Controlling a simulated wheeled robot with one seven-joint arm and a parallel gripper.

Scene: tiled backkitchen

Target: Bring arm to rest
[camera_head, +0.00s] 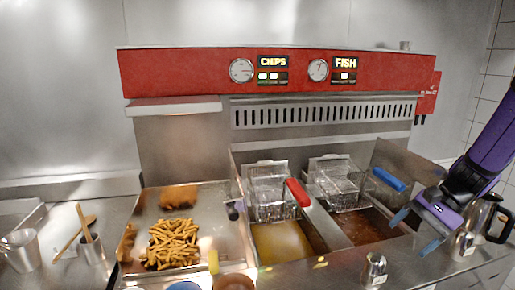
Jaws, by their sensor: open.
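My purple arm comes in from the right edge in the head view. My gripper (416,231) points down and to the left, with its two blue-tipped fingers spread apart. Nothing shows between the fingers. It is at the right of the fryer, in front of the kettle (479,217) as seen here, over or near the right end of the counter. The exact height above the counter cannot be told.
The fryer's red-handled basket (270,192) and blue-handled basket (338,187) sit at the back of the oil wells. A tray (228,243) holds chips (173,243) and fried pieces. A metal shaker (374,270) stands at the front; a metal cup (22,251) stands left.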

